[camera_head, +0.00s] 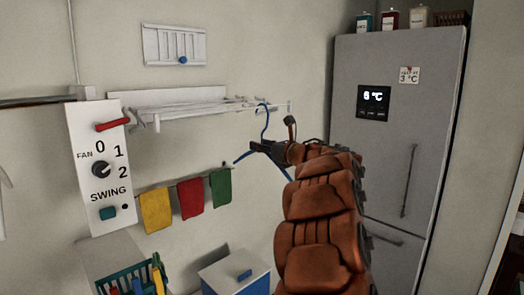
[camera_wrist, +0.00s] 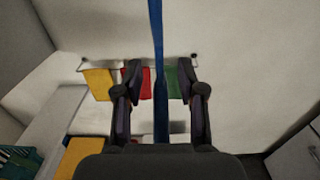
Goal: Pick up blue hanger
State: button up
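The blue hanger (camera_head: 265,122) hangs upright by its hook near the right end of the white wall rack (camera_head: 200,108). Its shoulders slope down on both sides behind my gripper. My gripper (camera_head: 259,147) is at the hanger's neck, just below the hook, and covers part of it. In the wrist view, the blue hanger (camera_wrist: 157,55) shows as a thin vertical strip between the two dark fingers of my gripper (camera_wrist: 160,88). The fingers are apart, with a visible gap on each side of the strip. The hanger's lower part is hidden.
A rail with yellow (camera_head: 156,209), red (camera_head: 191,197) and green (camera_head: 221,187) cloths is below the rack. A grey fridge (camera_head: 395,130) stands at right. A fan control panel (camera_head: 98,168) is at left. A white box with a blue front (camera_head: 235,272) sits below.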

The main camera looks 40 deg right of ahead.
grip_shut()
jog(key=shift+r, duration=0.15)
dwell(0.5)
